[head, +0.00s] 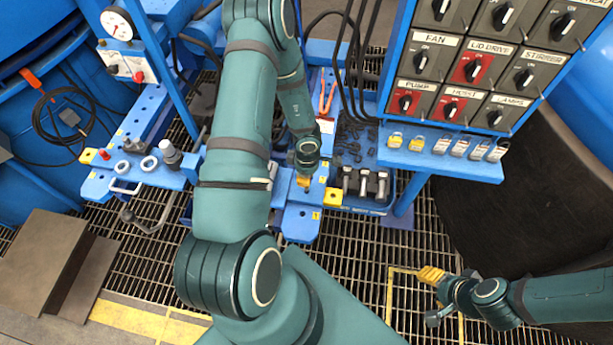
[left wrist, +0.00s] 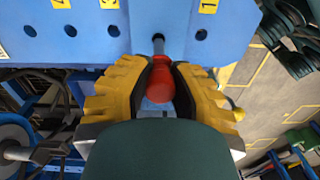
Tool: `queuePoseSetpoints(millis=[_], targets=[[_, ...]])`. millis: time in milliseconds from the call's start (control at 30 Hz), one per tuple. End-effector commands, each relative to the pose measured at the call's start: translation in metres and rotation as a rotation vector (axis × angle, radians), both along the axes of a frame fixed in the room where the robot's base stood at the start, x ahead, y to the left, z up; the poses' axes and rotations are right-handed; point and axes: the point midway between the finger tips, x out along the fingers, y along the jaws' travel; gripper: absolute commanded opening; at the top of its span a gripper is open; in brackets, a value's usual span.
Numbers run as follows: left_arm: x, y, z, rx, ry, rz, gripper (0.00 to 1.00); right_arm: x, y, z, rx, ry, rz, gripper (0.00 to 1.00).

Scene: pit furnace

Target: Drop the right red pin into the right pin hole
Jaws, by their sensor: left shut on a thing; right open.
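My left gripper (head: 304,181) is over the blue bench at the centre of the head view. In the left wrist view its yellow fingers (left wrist: 160,80) are shut on a red pin (left wrist: 158,88). The pin's grey shaft (left wrist: 158,45) points at a blue plate (left wrist: 180,14) with a row of round holes; I cannot tell whether its tip is in a hole. An open hole (left wrist: 201,35) shows right of the shaft. Another red pin (head: 104,154) stands at the bench's left end. My right gripper (head: 430,275) is open and empty over the floor grating.
A yellow block (head: 333,197) lies just right of my left gripper. Several upright metal pins (head: 364,183) stand in a tray beyond it. A switch panel (head: 470,65) with a shelf of padlocks and tags (head: 440,145) hangs at upper right. Grating (head: 365,255) is clear between the grippers.

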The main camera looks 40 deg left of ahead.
Motion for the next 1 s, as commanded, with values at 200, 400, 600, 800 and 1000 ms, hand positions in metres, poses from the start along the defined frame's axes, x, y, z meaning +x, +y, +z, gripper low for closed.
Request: queuePoseSetpoints(millis=[200, 400, 600, 800, 1000], targets=[[0.0, 0.0, -0.014, 0.0, -0.001, -0.001, 0.0, 0.003, 0.0, -0.017, -0.001, -0.008, -0.002, 0.5], [0.0, 0.0, -0.025, 0.0, -0.001, 0.0, 0.0, 0.006, -0.001, -0.029, -0.003, -0.014, -0.003, 0.5], [0.0, 0.0, -0.036, 0.0, 0.0, -0.001, 0.0, 0.007, -0.001, -0.035, -0.003, -0.017, -0.005, 0.5], [0.0, 0.0, -0.048, 0.0, 0.0, -0.001, 0.0, 0.008, -0.001, -0.041, -0.004, -0.02, -0.005, 0.5], [0.0, 0.0, -0.057, 0.001, 0.0, -0.001, 0.0, 0.009, -0.001, -0.045, -0.004, -0.022, -0.005, 0.5]])
